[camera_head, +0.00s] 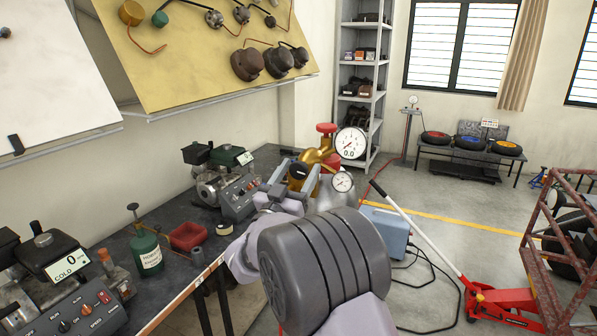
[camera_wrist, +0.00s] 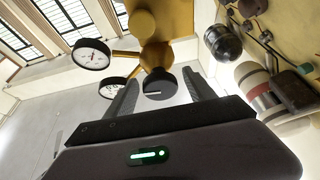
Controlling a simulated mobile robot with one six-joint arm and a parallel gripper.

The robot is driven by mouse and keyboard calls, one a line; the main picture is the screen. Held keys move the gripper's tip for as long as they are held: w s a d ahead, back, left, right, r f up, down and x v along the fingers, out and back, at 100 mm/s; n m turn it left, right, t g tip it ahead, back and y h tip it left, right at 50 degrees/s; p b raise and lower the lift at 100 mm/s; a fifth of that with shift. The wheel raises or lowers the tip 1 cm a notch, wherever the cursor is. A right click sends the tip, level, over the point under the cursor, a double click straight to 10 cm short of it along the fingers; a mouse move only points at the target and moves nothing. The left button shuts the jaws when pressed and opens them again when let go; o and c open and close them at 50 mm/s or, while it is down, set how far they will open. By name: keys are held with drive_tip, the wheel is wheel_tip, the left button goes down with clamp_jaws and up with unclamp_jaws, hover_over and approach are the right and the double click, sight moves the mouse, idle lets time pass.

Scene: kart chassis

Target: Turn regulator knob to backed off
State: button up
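The brass regulator (camera_head: 318,160) stands past the bench's far end, with a large gauge reading about 0.0 (camera_head: 351,143) and a smaller gauge (camera_head: 342,182). Its black round knob (camera_head: 298,171) faces my gripper (camera_head: 290,184). In the wrist view the knob (camera_wrist: 158,85) has a light mark line across its face and sits in the gap between the fingertips of my gripper (camera_wrist: 160,85). My gripper is open, with space on both sides of the knob. A red handwheel (camera_head: 326,128) tops the brass body.
The dark workbench (camera_head: 175,262) at left holds grey test machines (camera_head: 238,195), a red bin (camera_head: 187,236) and a green bottle (camera_head: 147,251). A blue-grey box (camera_head: 386,232) and a red floor jack (camera_head: 500,303) stand at right. A shelf (camera_head: 362,70) is behind.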

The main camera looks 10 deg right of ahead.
drive_tip(key=c, duration=1.2)
drive_tip(key=shift+n, duration=0.4)
drive_tip(key=n+y, duration=0.1)
drive_tip(key=n, duration=0.2)
drive_tip(key=n+t+y, duration=0.1)
drive_tip(key=n+y, duration=0.1)
drive_tip(key=n, duration=0.1)
drive_tip(key=shift+n+t+y, duration=0.3)
drive_tip(key=n+y, duration=0.1)
drive_tip(key=n, duration=0.2)
drive_tip(key=n+y+p, duration=0.1)
drive_tip(key=n, duration=0.2)
drive_tip(key=shift+d+r+y+p, duration=0.1)
drive_tip(key=shift+r+y+p, duration=0.05)
drive_tip(key=shift+y+p, duration=0.2)
drive_tip(key=n+y+p, duration=0.1)
drive_tip(key=n+p, duration=0.1)
drive_tip(key=n, duration=0.1)
drive_tip(key=n+g+y+p, duration=0.1)
drive_tip(key=n+p, duration=0.1)
drive_tip(key=n, duration=0.1)
drive_tip(key=shift+r+p, duration=0.2)
drive_tip(key=shift+p, duration=0.2)
drive_tip(key=n+p, duration=0.2)
drive_tip(key=n+g+y+p, duration=0.1)
drive_tip(key=n+p, duration=0.1)
drive_tip(key=shift+f+g, duration=0.15)
drive_tip(key=shift+g, duration=0.15)
drive_tip(key=shift+f+p, duration=0.1)
drive_tip(key=shift+p, duration=0.2)
